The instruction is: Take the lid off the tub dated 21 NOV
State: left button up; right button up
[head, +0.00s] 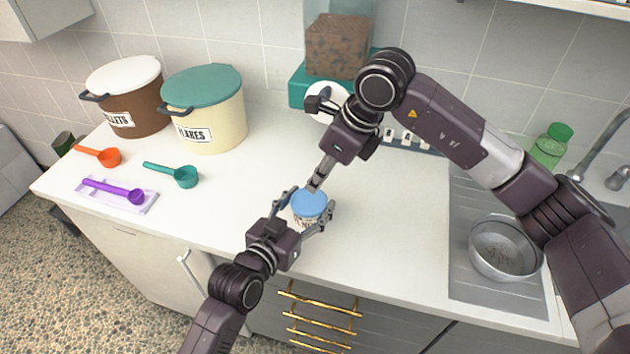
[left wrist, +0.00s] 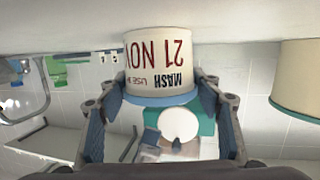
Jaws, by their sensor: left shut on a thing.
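The tub (head: 304,223) is a small white tub with a blue lid (head: 309,204), standing on the counter. In the left wrist view, which is upside down, the tub (left wrist: 158,62) reads "MASH", "USE" and "21 NOV", and its lid (left wrist: 163,99) is on. My left gripper (head: 308,212) is shut on the tub, with a finger on either side of it. My right gripper (head: 315,184) points down from above, its fingertips at the lid's far edge. Whether its fingers touch or grip the lid is unclear.
Brown (head: 139,112) and cream (head: 222,116) bins stand at the back left. Orange (head: 109,157), teal (head: 186,177) and purple (head: 136,197) scoops lie left. A teal-based dispenser (head: 298,90) stands behind. A metal bowl (head: 505,250) sits in the sink area at right. Counter between scoops and tub is clear.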

pick_arm(q)
jog(key=shift+r, duration=0.1)
pick_arm(e)
jog(key=v, duration=0.9)
jog(key=shift+r, duration=0.25)
jog(key=shift+d, duration=0.15)
pick_arm(q)
jog(key=o, duration=1.7)
jog(key=shift+o, duration=0.2)
jog(key=v, duration=1)
jog(key=shift+s+a, duration=0.25)
jog(key=shift+s, duration=0.05)
jog(key=shift+s+a+r, duration=0.2)
jog(key=shift+s+a, duration=0.1)
jog(key=shift+s, duration=0.3)
